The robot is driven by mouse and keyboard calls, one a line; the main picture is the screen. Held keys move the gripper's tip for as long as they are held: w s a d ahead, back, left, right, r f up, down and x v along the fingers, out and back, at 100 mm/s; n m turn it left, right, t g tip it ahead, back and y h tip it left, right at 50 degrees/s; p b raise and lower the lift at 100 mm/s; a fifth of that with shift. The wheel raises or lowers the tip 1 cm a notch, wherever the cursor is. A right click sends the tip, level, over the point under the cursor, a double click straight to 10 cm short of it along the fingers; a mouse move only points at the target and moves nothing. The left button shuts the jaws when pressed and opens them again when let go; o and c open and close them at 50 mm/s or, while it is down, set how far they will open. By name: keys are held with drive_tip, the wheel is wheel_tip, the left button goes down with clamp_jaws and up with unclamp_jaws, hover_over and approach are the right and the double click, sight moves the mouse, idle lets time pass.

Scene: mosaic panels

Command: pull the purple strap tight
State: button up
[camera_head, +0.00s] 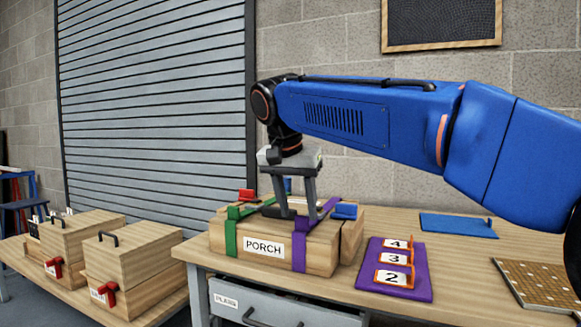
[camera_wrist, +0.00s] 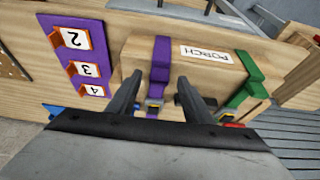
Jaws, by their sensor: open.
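A wooden box (camera_head: 268,262) labelled PORCH stands on the workbench; its top shows in the wrist view (camera_wrist: 200,72). The purple strap (camera_head: 300,250) runs down its right front side and across the top. In the wrist view the purple strap (camera_wrist: 161,60) passes between my fingers, with a metal-looking buckle near them. A green strap (camera_head: 231,232) wraps the box's left side. My gripper (camera_head: 297,212) is open, pointing down at the box top; its fingers in the wrist view (camera_wrist: 159,80) straddle the purple strap. I cannot tell whether they touch it.
A blue block (camera_head: 345,211) and a red block (camera_head: 246,195) sit at the box's top edges. A purple panel (camera_head: 425,262) with numbered cards lies right of the box. A blue tray (camera_head: 458,225) and a dotted wooden board (camera_head: 540,283) lie further right. Other wooden boxes (camera_head: 130,265) stand left.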

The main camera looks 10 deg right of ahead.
drive_tip(key=v, duration=1.5)
drive_tip(key=s+d+f+n, duration=0.1)
drive_tip(key=s+d+f, duration=0.25)
drive_tip(key=f, duration=0.25)
drive_tip(key=s+d+f+n+y, duration=0.1)
drive_tip(key=s+d+f+n, duration=0.1)
drive_tip(key=d+f, duration=0.35)
drive_tip(key=s+d+f+n, duration=0.1)
drive_tip(key=s+d+f, duration=0.15)
drive_tip(key=f, duration=0.45)
drive_tip(key=s+d+f+n, duration=0.1)
drive_tip(key=s+f, duration=0.3)
drive_tip(key=f, duration=0.5)
drive_tip(key=s+d+f+n+y, duration=0.1)
drive_tip(key=s+d+f, duration=0.1)
drive_tip(key=s+f, duration=0.3)
drive_tip(key=s+d+f+n+t, duration=0.1)
drive_tip(key=s+f, duration=0.3)
drive_tip(key=f, duration=0.8)
drive_tip(key=shift+s+d+f+y, duration=0.15)
drive_tip(key=shift+s+f+y, duration=0.15)
